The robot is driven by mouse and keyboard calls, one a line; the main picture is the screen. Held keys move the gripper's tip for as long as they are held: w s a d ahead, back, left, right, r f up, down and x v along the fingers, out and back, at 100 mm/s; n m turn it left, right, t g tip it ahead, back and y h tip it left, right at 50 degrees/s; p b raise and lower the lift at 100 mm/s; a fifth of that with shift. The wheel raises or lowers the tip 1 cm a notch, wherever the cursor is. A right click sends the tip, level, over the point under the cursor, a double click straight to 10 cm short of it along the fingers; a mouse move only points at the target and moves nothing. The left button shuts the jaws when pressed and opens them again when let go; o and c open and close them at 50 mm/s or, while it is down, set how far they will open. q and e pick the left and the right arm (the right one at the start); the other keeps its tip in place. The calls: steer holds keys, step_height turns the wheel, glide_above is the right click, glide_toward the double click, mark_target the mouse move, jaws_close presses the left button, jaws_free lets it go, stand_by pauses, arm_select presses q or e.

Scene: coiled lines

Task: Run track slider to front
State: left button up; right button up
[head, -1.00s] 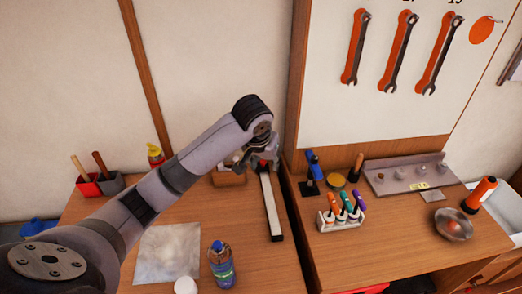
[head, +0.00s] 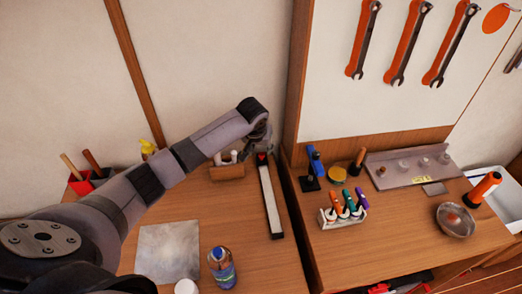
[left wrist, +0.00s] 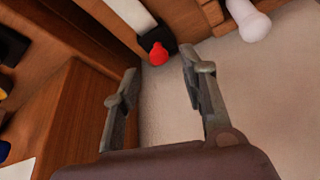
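The track (head: 270,203) is a long pale strip with dark edges, lying on the left wooden bench from far to near. Its red slider knob (head: 262,159) is at the far end. In the left wrist view the red knob (left wrist: 158,54) sits beside a black block at the end of the pale strip (left wrist: 130,13). My left gripper (head: 258,142) is above and behind that far end, partly hidden by its own arm. In the left wrist view my gripper (left wrist: 160,68) has its fingers apart, with the knob beyond the gap and untouched. My right gripper is out of view.
A wooden holder with white items (head: 227,170) stands just left of the track's far end. A marker rack (head: 342,216) is on the right bench. The bench around the track's near end is clear.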

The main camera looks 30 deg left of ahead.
mark_target(262, 154)
arm_select(q)
steer(key=x, duration=0.3)
steer(key=shift+w+f, duration=0.2)
steer(key=shift+f, duration=0.15)
steer(key=c, duration=0.3)
jaws_close()
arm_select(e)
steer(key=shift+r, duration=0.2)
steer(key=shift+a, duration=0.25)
